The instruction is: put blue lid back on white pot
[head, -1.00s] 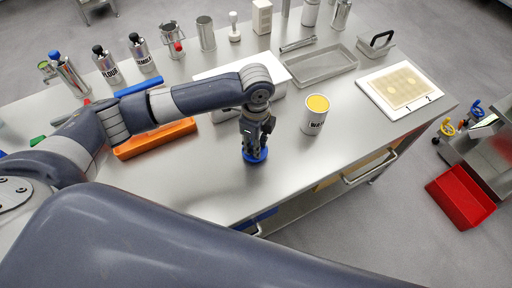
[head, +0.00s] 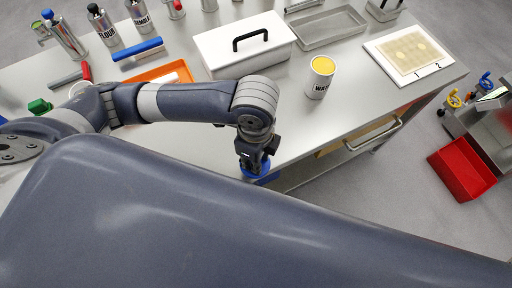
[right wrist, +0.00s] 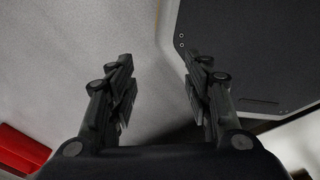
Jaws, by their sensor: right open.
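My left gripper (head: 256,165) points down at the table's front edge, shut on the blue lid (head: 254,172). The lid is partly hidden by the fingers and lies to the lower left of the pot, apart from it. My right gripper (right wrist: 155,80) is open and empty in the right wrist view, with grey floor behind it.
A white box with a black handle (head: 243,46) stands left of the pot, and a metal tray (head: 330,42) is behind it. A white board (head: 380,52) lies to the right. Table between lid and pot is clear. A red bin (head: 466,168) is on the floor.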

